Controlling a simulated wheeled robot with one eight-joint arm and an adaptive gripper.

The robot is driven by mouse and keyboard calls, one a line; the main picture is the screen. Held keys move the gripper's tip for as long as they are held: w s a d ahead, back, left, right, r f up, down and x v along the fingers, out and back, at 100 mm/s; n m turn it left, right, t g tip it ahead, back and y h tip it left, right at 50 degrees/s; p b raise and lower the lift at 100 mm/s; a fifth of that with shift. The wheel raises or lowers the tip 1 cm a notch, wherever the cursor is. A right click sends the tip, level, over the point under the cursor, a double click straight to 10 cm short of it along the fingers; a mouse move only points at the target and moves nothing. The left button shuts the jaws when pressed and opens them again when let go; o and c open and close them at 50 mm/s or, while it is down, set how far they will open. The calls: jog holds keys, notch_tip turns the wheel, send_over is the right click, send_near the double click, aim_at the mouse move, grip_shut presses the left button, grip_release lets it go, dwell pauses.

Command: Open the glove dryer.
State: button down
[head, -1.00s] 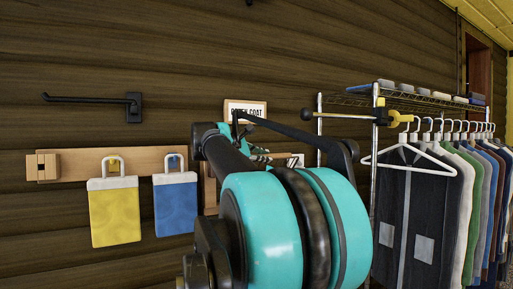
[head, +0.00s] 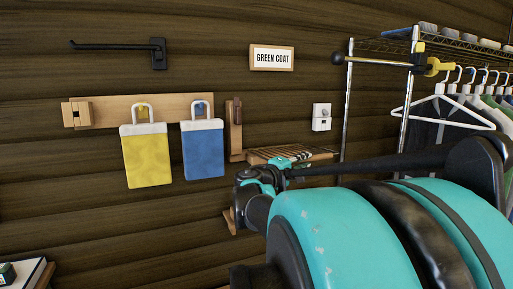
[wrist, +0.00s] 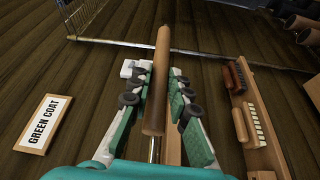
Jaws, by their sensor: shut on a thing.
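A slatted wooden rack (head: 290,154), which seems to be the glove dryer, is on the log wall below the "GREEN COAT" sign. My turquoise arm hides part of it. My gripper (head: 272,176) is at the rack's front in the head view. In the wrist view, my gripper (wrist: 158,95) is shut on a round wooden bar (wrist: 159,75), which runs lengthwise between the padded fingers. I cannot tell how far open the rack is.
A peg board (head: 100,110) with a yellow and a blue bag hangs left of the rack. Two brushes (wrist: 245,105) hang on a strip close by in the wrist view. A garment rail (head: 405,110) with clothes stands at right. A "GREEN COAT" sign (head: 272,58) is above.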

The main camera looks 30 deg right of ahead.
jog(key=shift+s+f+m+h, duration=0.1)
jog(key=shift+f+m+h, duration=0.35)
jog(key=shift+f, duration=1.05)
jog(key=shift+f+m+y, duration=0.15)
jog(key=shift+m+y, duration=0.1)
jog(key=c, duration=1.4)
grip_release()
jog(key=shift+a, duration=0.1)
jog(key=shift+v, duration=5.95)
jog(key=shift+f, duration=0.1)
